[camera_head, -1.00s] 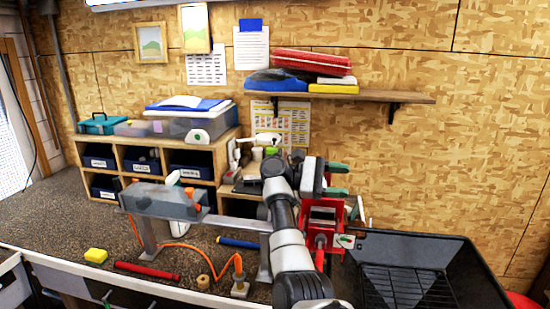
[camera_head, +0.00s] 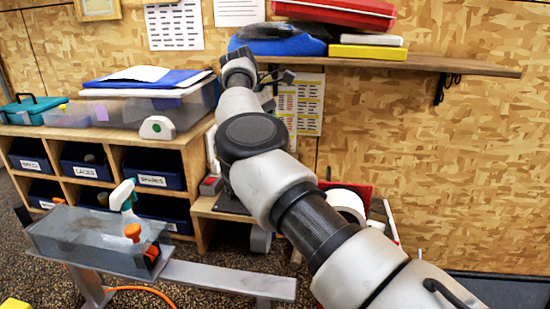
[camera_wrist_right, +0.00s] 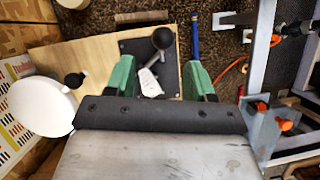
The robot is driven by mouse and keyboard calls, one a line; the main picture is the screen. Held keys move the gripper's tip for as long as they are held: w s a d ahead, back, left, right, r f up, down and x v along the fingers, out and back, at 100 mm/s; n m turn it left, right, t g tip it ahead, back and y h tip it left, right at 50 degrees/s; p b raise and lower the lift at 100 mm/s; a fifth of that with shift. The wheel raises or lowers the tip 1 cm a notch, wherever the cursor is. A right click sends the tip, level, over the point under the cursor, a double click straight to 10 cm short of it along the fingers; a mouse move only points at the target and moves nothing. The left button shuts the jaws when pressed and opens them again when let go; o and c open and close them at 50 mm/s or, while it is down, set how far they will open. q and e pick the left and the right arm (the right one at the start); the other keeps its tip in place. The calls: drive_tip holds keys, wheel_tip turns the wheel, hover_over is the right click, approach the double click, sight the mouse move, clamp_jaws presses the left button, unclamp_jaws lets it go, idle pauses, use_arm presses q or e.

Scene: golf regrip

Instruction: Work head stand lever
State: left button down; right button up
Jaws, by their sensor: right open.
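In the right wrist view, a lever with a round black knob (camera_wrist_right: 163,38) stands over a black plate (camera_wrist_right: 133,47) on a light wooden board (camera_wrist_right: 90,58). My right gripper (camera_wrist_right: 160,78) is open, with its green fingers on either side of the lever's area; the knob lies ahead of the gap between them. A white piece (camera_wrist_right: 149,82) shows between the fingers, and no contact is clear. In the head view, my right arm reaches up and left over the wooden stand (camera_head: 205,208), hiding most of it. My left gripper is not in view.
A grey trough (camera_head: 75,235) with orange knobs stands on a metal beam at left. Wooden cubbies (camera_head: 110,155) with dark bins are behind it. A shelf (camera_head: 450,66) with cases hangs above the arm. A round white object (camera_wrist_right: 40,108) is close left of the gripper.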

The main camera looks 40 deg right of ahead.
drive_tip(key=x, duration=0.8)
drive_tip(key=shift+a+f, duration=0.25)
drive_tip(key=shift+f, duration=0.15)
drive_tip(key=shift+s+d+f, duration=0.1)
drive_tip(key=shift+s+f, duration=0.05)
drive_tip(key=shift+f, duration=0.4)
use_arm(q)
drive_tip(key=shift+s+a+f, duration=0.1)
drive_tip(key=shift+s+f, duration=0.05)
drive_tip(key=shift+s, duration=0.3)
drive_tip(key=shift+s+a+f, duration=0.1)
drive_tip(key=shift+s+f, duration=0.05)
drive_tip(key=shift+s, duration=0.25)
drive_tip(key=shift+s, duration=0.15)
use_arm(e)
clamp_jaws()
